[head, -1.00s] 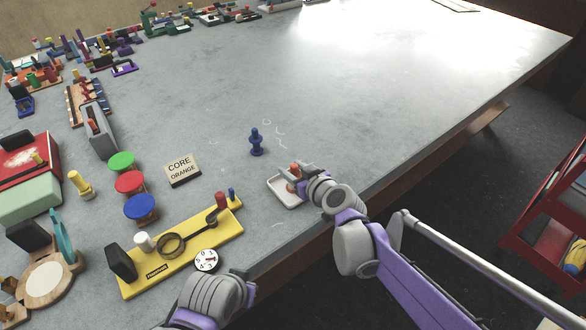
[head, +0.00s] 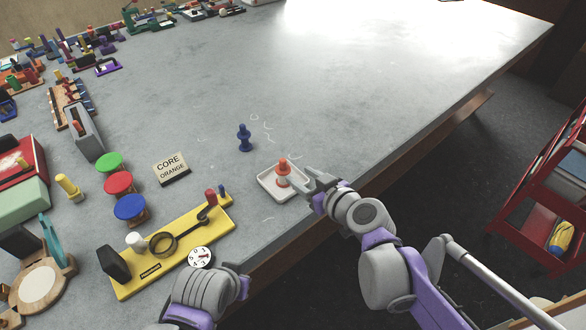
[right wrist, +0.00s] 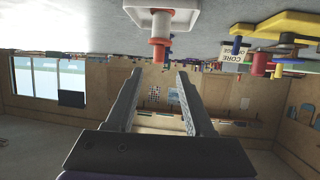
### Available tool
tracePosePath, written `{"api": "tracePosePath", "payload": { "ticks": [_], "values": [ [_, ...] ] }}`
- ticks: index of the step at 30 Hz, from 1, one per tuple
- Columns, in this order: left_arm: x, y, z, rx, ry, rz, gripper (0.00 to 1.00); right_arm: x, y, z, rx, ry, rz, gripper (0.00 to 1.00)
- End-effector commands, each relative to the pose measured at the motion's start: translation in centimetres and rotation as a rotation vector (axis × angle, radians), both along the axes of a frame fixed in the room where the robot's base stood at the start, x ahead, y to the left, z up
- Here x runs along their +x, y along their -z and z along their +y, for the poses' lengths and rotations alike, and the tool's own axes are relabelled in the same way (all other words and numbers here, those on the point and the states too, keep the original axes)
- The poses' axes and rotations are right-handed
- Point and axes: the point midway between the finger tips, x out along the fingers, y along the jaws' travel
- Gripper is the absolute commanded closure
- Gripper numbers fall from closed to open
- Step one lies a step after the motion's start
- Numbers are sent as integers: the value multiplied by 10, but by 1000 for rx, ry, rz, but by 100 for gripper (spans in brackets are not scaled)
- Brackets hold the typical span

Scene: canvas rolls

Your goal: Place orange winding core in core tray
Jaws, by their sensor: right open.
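The orange winding core (head: 283,166) stands upright in the white core tray (head: 265,184), near the table's right edge. In the right wrist view the core (right wrist: 160,45) hangs upside down in the picture from the tray (right wrist: 188,20). My right gripper (head: 309,184) is open and empty, just right of the tray and apart from the core. Its two fingers (right wrist: 159,72) show spread in the right wrist view. My left gripper (head: 205,290) is at the bottom of the head view; its fingertips are hidden.
A blue spool-like piece (head: 244,138) stands behind the tray. A sign reading "CORE ORANGE" (head: 172,169) and a yellow board (head: 175,250) with parts lie to the left. Green, red and blue discs stand further left. A red cart (head: 545,200) is off the table at right.

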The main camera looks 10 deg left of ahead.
Motion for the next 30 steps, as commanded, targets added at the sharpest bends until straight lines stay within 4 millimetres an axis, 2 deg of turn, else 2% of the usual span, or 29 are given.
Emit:
{"api": "tracePosePath", "payload": {
  "ticks": [4,13,17,20,27,30],
  "values": [
    [0,-2,0,0,0,-1,100,-8,-5,-9,-1,2,-1,47],
    [0,-2,0,0,0,-1,100,-11,-5,-11,-1,2,3,47],
    [0,-2,0,0,0,-1,100,-24,2,-27,-19,21,53,47],
    [0,-2,0,0,0,-1,100,-49,19,-58,-57,69,155,47],
    [0,-2,0,0,0,-1,100,-140,83,-166,-193,364,493,47],
    [0,-2,0,0,0,-1,100,-173,104,-206,-238,516,596,47]
  ]
}}
